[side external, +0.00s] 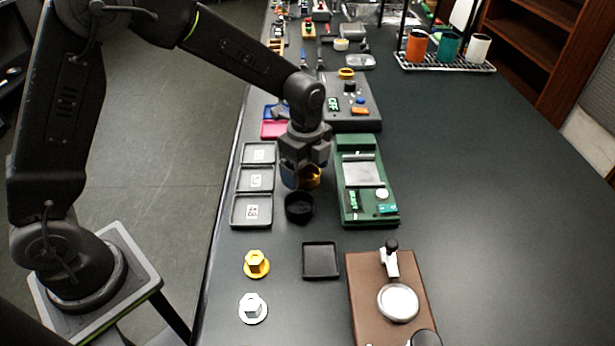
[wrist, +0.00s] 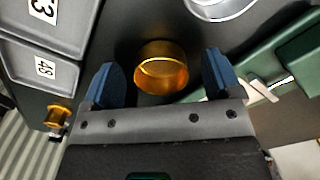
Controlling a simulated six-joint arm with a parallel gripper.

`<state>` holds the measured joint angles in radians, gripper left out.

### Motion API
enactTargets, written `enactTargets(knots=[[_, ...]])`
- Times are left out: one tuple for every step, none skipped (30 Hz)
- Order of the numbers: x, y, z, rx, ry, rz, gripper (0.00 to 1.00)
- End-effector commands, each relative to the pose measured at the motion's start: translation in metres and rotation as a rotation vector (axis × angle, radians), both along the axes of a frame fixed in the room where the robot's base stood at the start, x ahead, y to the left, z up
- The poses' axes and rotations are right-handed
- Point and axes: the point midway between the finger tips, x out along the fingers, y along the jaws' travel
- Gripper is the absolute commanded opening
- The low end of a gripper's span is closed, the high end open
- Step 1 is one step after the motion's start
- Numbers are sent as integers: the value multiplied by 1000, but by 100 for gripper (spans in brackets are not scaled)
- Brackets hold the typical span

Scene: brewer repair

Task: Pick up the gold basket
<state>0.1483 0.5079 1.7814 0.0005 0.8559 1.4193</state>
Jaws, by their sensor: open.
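The gold basket (wrist: 162,72) is a round, shiny cup. In the wrist view it sits between the two blue fingers of my gripper (wrist: 162,64), with gaps on both sides. In the side view part of the gold basket (side external: 312,178) shows at the fingers of my gripper (side external: 302,178), which points down and partly hides it. My gripper is open and holds nothing. What the basket rests on is hidden in the side view.
A black round cup (side external: 298,208) stands just in front of the gripper. Labelled grey trays (side external: 251,211) lie to the left, and a green device (side external: 364,210) to the right. A black square tray (side external: 320,260), yellow hex piece (side external: 257,264) and brown board (side external: 362,305) lie nearer.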

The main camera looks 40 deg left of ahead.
Motion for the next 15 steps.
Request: enactTargets(knots=[[0, 0, -2, 0, 0, 0, 84], [0, 0, -3, 0, -1, 0, 84], [0, 0, -3, 0, -2, 0, 84], [0, 0, -3, 0, -2, 0, 84], [0, 0, -3, 0, -2, 0, 84], [0, 0, -3, 0, -2, 0, 84], [0, 0, -3, 0, -2, 0, 84], [0, 0, -3, 0, -2, 0, 84], [0, 0, -3, 0, -2, 0, 80], [0, 0, -3, 0, -2, 0, 78], [0, 0, -3, 0, -2, 0, 75], [0, 0, -3, 0, -2, 0, 71], [0, 0, -3, 0, -2, 0, 68], [0, 0, -3, 0, -2, 0, 65], [0, 0, -3, 0, -2, 0, 61]])
